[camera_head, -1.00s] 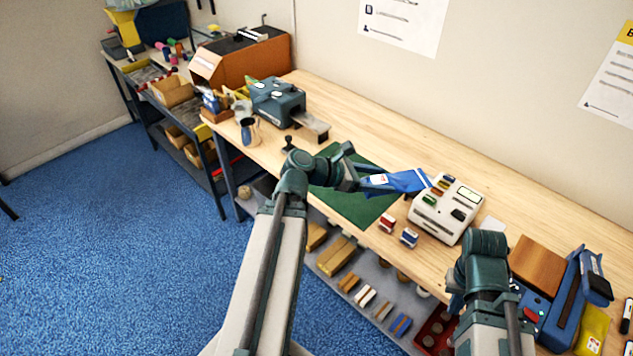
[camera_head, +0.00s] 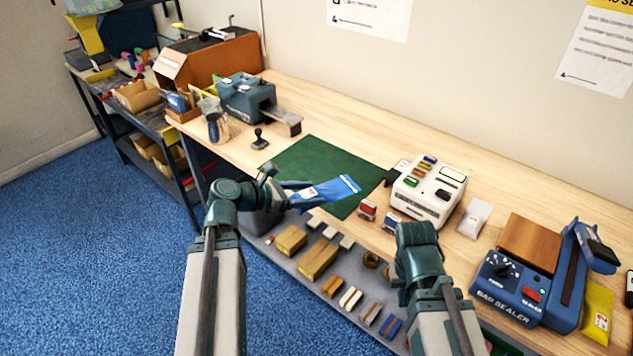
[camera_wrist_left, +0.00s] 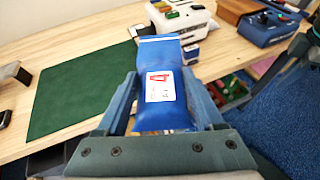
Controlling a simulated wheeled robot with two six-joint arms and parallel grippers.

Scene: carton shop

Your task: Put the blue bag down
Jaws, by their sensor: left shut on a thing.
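The blue bag (camera_head: 335,189) has a white label with a red mark and hangs out from my left gripper (camera_head: 296,192). In the left wrist view the blue bag (camera_wrist_left: 160,108) lies between the two fingers of my left gripper (camera_wrist_left: 167,100), which is shut on it. In the head view it shows over the front edge of the green mat (camera_head: 312,160); I cannot tell its height. My right arm comes in at the bottom right of the head view, but its fingers are hidden behind its own wrist.
On the wooden bench (camera_head: 400,150) stand a white device (camera_head: 428,195), a blue bag sealer (camera_head: 510,290), a brown block (camera_head: 530,243) and a yellow bag (camera_head: 597,315). Two small boxes sit at the mat's right. The mat's middle is clear. A lower shelf holds cartons (camera_head: 318,260).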

